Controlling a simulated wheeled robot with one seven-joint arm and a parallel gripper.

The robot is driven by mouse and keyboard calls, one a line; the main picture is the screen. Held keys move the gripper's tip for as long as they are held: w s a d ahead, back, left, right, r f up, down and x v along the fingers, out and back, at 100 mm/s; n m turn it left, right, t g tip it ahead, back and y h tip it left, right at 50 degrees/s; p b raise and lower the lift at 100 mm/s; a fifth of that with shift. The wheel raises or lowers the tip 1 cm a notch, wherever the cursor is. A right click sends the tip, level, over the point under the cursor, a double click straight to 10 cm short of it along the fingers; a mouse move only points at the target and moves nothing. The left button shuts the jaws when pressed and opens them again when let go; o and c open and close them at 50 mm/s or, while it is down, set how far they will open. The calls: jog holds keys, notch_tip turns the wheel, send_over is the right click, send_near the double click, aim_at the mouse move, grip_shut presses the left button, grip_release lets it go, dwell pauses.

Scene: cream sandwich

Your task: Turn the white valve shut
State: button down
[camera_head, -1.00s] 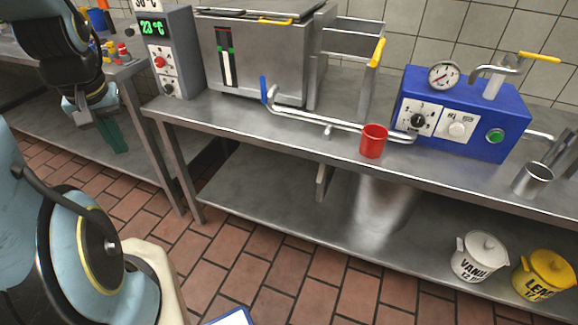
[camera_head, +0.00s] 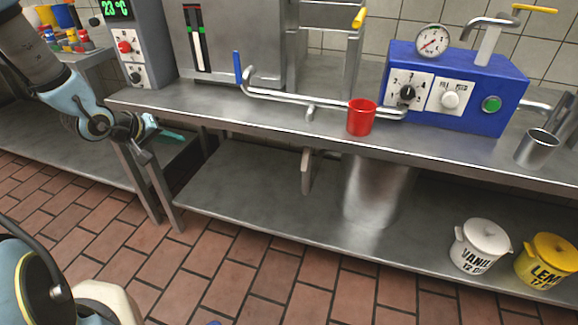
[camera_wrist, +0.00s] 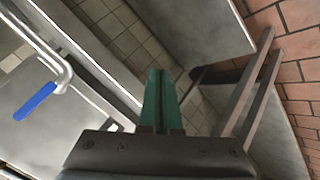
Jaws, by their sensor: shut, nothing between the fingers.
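The blue lever also shows in the wrist view (camera_wrist: 36,101). My gripper (camera_head: 178,136), with green fingers, is near the counter's left end, far left of the knob. Its fingers are together and empty in the wrist view (camera_wrist: 160,80).
A red cup (camera_head: 361,117) stands on the counter (camera_head: 270,124) in front of the pipe. A metal cup (camera_head: 536,149) is at the right. White (camera_head: 482,246) and yellow (camera_head: 548,261) tubs stand on the lower shelf (camera_head: 270,195).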

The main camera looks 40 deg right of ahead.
jog(key=s+d+f+g+h+b, duration=0.35)
jog(key=s+d+f+h, duration=0.2)
jog(key=d, duration=0.35)
jog(key=g+h+b, duration=0.3)
jog(key=g, duration=0.1)
send_near(306, 157)
jog(key=w+d+r, duration=0.1)
jog(key=w+d, duration=0.1)
jog(key=d, duration=0.4)
jog(key=shift+s+d+r, duration=0.15)
jog(key=shift+s+d, duration=0.1)
jog(key=shift+s, duration=0.45)
jog(key=shift+y, duration=0.25)
jog(key=shift+s+d+r+p, duration=0.1)
jog(key=shift+s+r+p, duration=0.05)
jog(key=shift+p, duration=0.2)
